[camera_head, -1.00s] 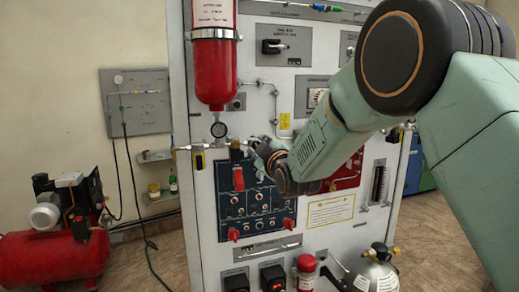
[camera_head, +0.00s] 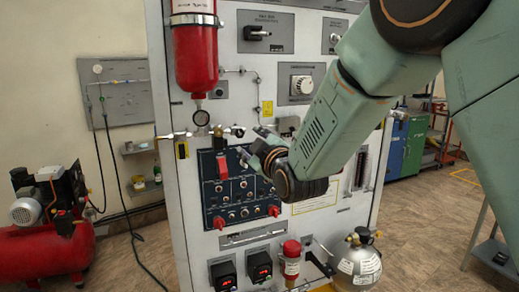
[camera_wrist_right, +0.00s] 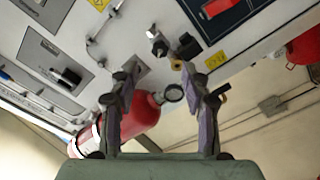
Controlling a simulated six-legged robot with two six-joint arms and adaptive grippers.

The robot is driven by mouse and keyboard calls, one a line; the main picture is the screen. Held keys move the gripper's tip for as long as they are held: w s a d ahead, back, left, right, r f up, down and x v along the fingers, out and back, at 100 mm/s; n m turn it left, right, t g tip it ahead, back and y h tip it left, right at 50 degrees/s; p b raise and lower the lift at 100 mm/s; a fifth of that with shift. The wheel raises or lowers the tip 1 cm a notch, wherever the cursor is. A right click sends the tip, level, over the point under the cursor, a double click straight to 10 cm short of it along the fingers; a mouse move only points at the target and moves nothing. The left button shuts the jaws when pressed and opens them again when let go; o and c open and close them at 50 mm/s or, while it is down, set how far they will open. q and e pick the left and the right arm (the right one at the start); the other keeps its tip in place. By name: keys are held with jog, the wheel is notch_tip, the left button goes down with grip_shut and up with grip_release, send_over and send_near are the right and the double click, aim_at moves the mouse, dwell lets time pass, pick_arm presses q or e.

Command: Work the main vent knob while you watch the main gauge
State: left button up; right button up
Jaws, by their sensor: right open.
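The small round gauge (camera_head: 201,118) hangs below the red cylinder on the panel; its dial is too small to read. It shows edge-on in the right wrist view (camera_wrist_right: 173,93), between my fingers. A small dark knob (camera_head: 238,131) sits right of the gauge on the pipe line; I cannot tell surely that it is the main vent knob. In the right wrist view a dark knob (camera_wrist_right: 158,46) stands just beyond the fingertips. My right gripper (camera_head: 252,146) is open and empty, in front of the panel just right of this fitting. My left gripper is not in view.
A red cylinder (camera_head: 195,55) hangs above the gauge. A dark blue switch panel (camera_head: 215,205) with a red switch cover lies below the pipe line. A red compressor (camera_head: 45,250) stands at left, a silver tank (camera_head: 358,265) at lower right. Open floor lies left of the cabinet.

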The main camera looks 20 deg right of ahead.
jog(key=s, duration=0.4)
jog(key=shift+s+d, duration=0.1)
jog(key=shift+s, duration=0.25)
jog(key=shift+w, duration=0.1)
dwell(0.3)
dwell(2.8)
